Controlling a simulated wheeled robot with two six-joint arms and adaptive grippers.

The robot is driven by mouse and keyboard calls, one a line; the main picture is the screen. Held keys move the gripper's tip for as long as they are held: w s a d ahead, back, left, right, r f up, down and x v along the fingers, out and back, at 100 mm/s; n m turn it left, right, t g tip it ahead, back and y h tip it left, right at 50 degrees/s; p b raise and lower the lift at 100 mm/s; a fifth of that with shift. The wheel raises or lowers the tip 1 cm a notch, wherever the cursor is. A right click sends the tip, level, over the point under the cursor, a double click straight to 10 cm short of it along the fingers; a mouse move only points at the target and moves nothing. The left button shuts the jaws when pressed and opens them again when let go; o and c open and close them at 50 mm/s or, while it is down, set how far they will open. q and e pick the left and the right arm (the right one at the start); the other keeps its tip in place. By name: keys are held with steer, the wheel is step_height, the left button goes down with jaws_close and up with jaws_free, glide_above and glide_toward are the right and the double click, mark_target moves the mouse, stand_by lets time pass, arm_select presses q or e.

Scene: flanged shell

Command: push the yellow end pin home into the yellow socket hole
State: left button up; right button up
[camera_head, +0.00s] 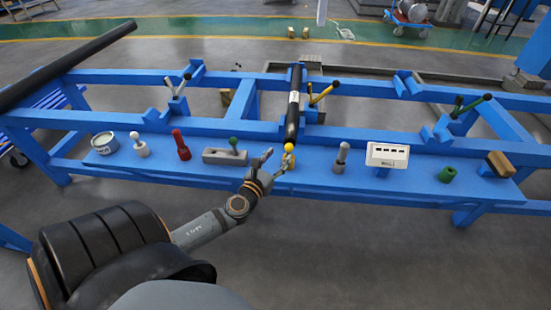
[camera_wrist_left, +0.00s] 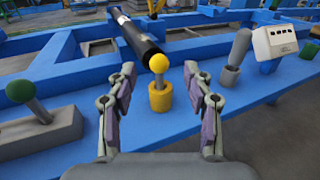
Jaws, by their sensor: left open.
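The yellow end pin has a yellow ball head (camera_wrist_left: 160,63) on a grey shaft. It stands upright in the yellow socket (camera_wrist_left: 160,98), with a length of shaft showing above the rim. The ball also shows in the head view (camera_head: 289,147), above the blue bench's front shelf. My left gripper (camera_head: 276,159) is open and empty. In the left wrist view its two fingers (camera_wrist_left: 159,76) stand apart, one on each side of the pin in the picture, with no clear contact. The lower end of the pin is hidden inside the socket. My right gripper is in neither view.
A black tube (camera_head: 293,105) lies across the blue frame just behind the pin. A grey block with a green-ball lever (camera_head: 225,157) is left of it, a grey pin (camera_head: 340,158) and white box (camera_head: 388,155) right. Bare blue shelf surrounds the socket.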

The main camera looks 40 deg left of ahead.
arm_select(q)
steer(key=shift+s+d, duration=0.15)
steer(key=shift+s, duration=0.55)
